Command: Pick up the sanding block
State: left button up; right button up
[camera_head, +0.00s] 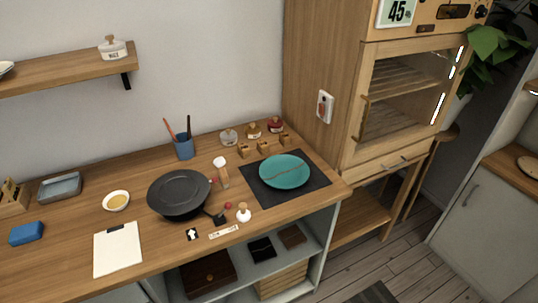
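A small blue block (26,233) lies flat on the wooden worktop (75,263) at the far left. It looks the most like the sanding block, but its surface is too small to tell for sure. Nothing touches it, and its top and front are clear to see. Neither of my grippers shows in the head view.
A clipboard (117,250), a bowl with yellow contents (117,200), a grey tray (60,187) and a wooden holder (12,197) surround the block. A black pan (178,194) and a teal plate (284,171) are farther right. A shelf (60,75) overhangs the back left.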

aim_at(263, 147)
jog(key=i+l, duration=0.15)
jog(key=l, duration=0.2)
jog(key=i+l+u, duration=0.15)
jog(key=l, duration=0.15)
jog(key=i+l, duration=0.1)
jog(key=l, duration=0.25)
jog(key=i+l+u, duration=0.15)
jog(key=l, duration=0.55)
jog(key=i+u, duration=0.05)
